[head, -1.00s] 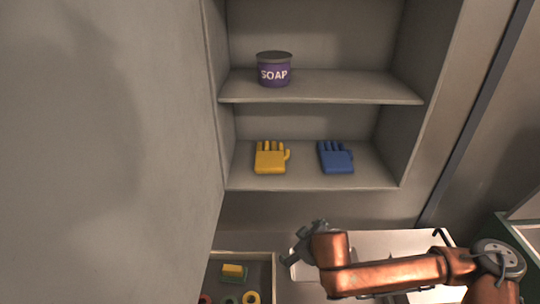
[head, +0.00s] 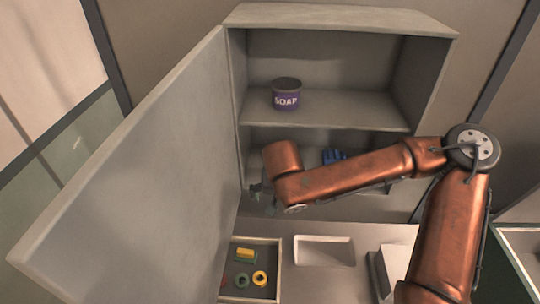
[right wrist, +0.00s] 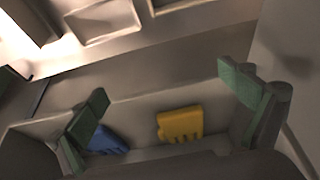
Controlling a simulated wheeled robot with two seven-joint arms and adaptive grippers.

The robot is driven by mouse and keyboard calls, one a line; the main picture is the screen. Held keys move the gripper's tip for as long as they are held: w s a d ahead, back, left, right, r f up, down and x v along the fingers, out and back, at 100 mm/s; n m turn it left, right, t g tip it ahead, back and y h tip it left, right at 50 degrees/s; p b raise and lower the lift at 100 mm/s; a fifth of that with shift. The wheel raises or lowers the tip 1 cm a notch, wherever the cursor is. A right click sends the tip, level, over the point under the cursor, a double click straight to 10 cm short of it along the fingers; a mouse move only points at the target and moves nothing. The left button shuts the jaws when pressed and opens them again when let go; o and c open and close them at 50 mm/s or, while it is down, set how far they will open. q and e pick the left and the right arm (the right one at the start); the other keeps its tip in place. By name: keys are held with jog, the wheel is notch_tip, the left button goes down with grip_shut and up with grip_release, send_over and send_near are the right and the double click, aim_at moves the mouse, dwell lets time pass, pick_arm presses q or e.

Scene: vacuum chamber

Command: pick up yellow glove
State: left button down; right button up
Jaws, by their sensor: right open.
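The yellow glove (right wrist: 180,124) lies on the lower shelf of the open cabinet. In the right wrist view it shows between my right gripper's fingers, beyond them and untouched. In the head view my right arm hides it. The blue glove (head: 333,156) lies beside it on the same shelf, partly covered by my arm; it also shows in the right wrist view (right wrist: 108,142). My right gripper (head: 262,195) is at the front left of the lower shelf, near the door. Its green-padded fingers (right wrist: 163,82) are spread, with nothing between them. My left gripper is out of view.
A purple soap tub (head: 287,94) stands on the upper shelf (head: 350,110). The open cabinet door (head: 150,170) closes off the left side. Below are a tray (head: 277,270) with a sponge and rings, and an empty white basin (head: 323,251).

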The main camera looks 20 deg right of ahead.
jog(key=w+d, duration=0.1)
jog(key=w, duration=0.2)
jog(key=w+d+p, duration=0.1)
jog(key=w+d, duration=0.1)
jog(key=w, duration=0.2)
jog(key=w+d+p, duration=0.1)
jog(key=w+d, duration=0.1)
jog(key=w, duration=0.1)
jog(key=shift+w+f, duration=0.15)
jog(key=shift+w, duration=0.25)
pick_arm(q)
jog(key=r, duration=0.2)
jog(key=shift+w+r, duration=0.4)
pick_arm(e)
jog(key=shift+f, duration=0.4)
jog(key=shift+d, duration=0.1)
jog(key=shift+c, duration=0.5)
jog(key=c, duration=1.1)
